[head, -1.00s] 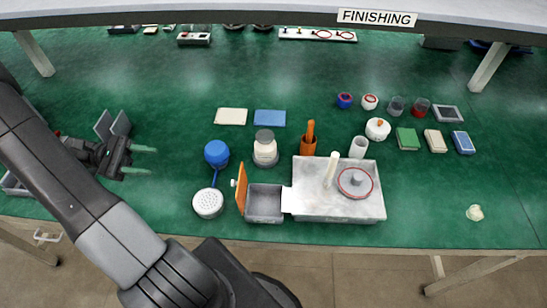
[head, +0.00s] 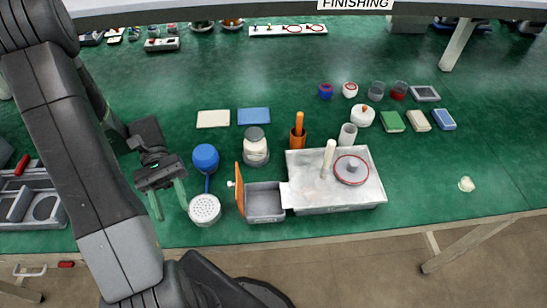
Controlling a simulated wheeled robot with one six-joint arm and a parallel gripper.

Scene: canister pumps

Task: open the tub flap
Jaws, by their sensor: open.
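The small grey tub (head: 265,205) sits at the left end of a metal tray, and its inside shows. Its orange flap (head: 239,188) stands upright along the tub's left edge, with a small pale knob (head: 230,184) on its left side. My gripper (head: 168,203) is left of the flap, its two pale green fingers spread with nothing between them. It is apart from the flap, with a blue-and-white shower-head-like piece between them.
The blue ball (head: 206,157) and white perforated head (head: 204,209) stand between my gripper and the flap. A jar (head: 256,148) and orange cup (head: 297,139) stand behind the tub. The metal tray (head: 310,197) is at its right.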

